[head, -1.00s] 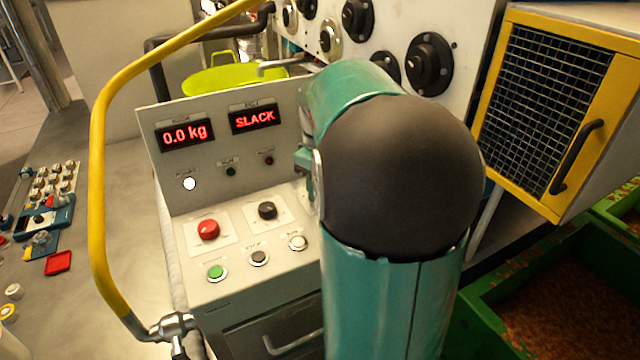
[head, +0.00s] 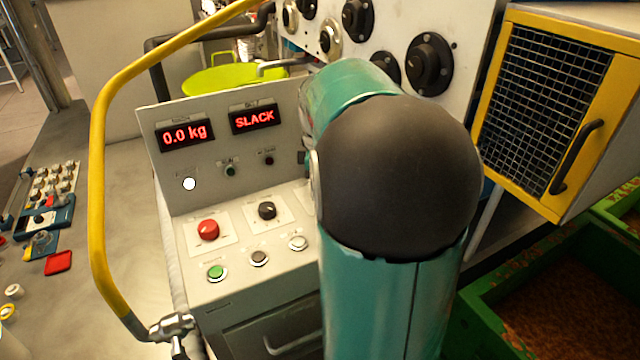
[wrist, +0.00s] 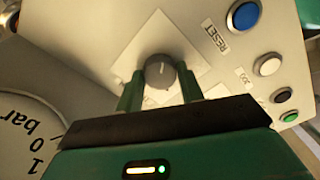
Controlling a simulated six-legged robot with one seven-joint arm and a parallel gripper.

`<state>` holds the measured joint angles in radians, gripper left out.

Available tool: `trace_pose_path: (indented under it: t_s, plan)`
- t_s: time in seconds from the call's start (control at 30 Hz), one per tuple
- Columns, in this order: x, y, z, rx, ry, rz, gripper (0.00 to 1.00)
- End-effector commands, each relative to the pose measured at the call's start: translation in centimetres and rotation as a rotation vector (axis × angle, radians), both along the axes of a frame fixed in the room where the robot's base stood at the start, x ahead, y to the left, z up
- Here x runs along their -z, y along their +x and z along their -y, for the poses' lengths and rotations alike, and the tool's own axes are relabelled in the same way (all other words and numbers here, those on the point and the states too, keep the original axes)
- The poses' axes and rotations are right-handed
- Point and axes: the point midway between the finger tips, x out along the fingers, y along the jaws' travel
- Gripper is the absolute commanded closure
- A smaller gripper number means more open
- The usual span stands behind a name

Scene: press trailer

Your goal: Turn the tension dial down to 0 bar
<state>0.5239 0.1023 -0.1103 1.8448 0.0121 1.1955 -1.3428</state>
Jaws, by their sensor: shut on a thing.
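In the wrist view a grey round dial (wrist: 160,72) with a pale pointer line sits on a white square plate on the panel. My gripper (wrist: 159,86) has one green finger on each side of the dial and is shut on it. A round white gauge face (wrist: 22,135) at the left edge is partly cut off and reads "0", "1" and "bar"; no needle shows. In the head view my own arm hides the gripper and this dial.
A blue RESET button (wrist: 246,16) and several smaller buttons lie right of the gripper. The console also bears a red knob (head: 208,229) and a black knob (head: 267,210). A yellow rail (head: 97,190) curves along its left. A yellow-framed mesh box (head: 545,110) stands right.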

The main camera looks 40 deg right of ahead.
Motion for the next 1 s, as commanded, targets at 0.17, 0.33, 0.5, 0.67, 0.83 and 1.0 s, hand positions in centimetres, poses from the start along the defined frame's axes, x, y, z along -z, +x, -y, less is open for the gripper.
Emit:
trace_pose_path:
  t_s: [0.17,0.33,0.5,0.67,0.83,1.0]
  plan:
    - [-0.2,0.1,0.0,-0.001,-0.002,0.004,0.85]
    - [-0.2,0.1,0.0,-0.001,-0.002,0.004,0.53]
    - [-0.1,0.1,0.0,0.0,-0.001,0.002,0.41]
    - [-0.1,0.0,0.0,0.0,-0.001,0.002,0.41]
    - [-1.2,0.1,0.0,0.0,-0.002,0.003,0.41]
    - [-4.3,0.1,0.1,0.0,-0.004,0.006,0.41]
